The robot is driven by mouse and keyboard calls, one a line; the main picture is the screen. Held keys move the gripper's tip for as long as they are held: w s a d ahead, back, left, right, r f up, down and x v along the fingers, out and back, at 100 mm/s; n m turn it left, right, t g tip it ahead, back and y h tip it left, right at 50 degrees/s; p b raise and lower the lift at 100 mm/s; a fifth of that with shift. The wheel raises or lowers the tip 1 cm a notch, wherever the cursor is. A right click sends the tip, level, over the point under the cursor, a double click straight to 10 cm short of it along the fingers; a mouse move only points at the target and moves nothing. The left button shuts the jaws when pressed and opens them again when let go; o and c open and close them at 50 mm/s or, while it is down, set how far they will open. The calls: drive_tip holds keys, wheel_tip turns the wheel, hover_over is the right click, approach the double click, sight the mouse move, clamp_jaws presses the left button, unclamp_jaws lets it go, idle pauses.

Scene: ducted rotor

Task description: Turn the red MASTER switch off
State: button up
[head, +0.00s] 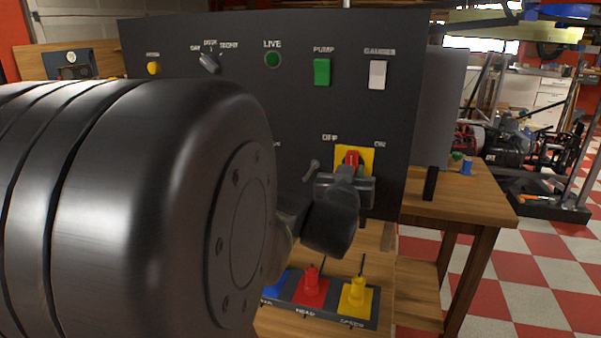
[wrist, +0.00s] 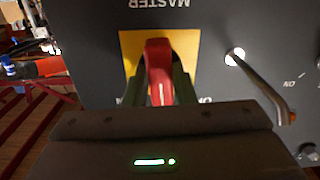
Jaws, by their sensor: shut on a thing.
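The red MASTER switch (head: 352,158) is on a yellow plate (head: 341,153) at the lower right of the dark panel, between the OFF and ON labels. My gripper (head: 349,172) reaches it from the front. In the wrist view the red switch handle (wrist: 159,65) sits between my two fingers (wrist: 161,88), which are shut on it. The yellow plate (wrist: 130,45) shows behind the handle. The wrist view is upside down, with the MASTER label at its top. My gripper hides the lower part of the switch in the head view.
A metal lever (head: 312,165) sticks out just left of the switch; it also shows in the wrist view (wrist: 265,82). A green PUMP switch (head: 322,72) and a white switch (head: 377,75) are above. Red (head: 311,288) and yellow (head: 357,294) controls stand below on a base.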

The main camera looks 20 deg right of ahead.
drive_tip(key=shift+d+r+n+p, duration=0.1)
drive_tip(key=shift+n+p, duration=0.25)
drive_tip(key=shift+n, duration=3.65)
drive_tip(key=o, duration=1)
drive_tip(key=shift+s, duration=0.1)
drive_tip(key=p+v, duration=0.5)
drive_tip(key=v, duration=0.8)
drive_tip(key=shift+s+a, duration=0.25)
drive_tip(key=shift+a, duration=0.05)
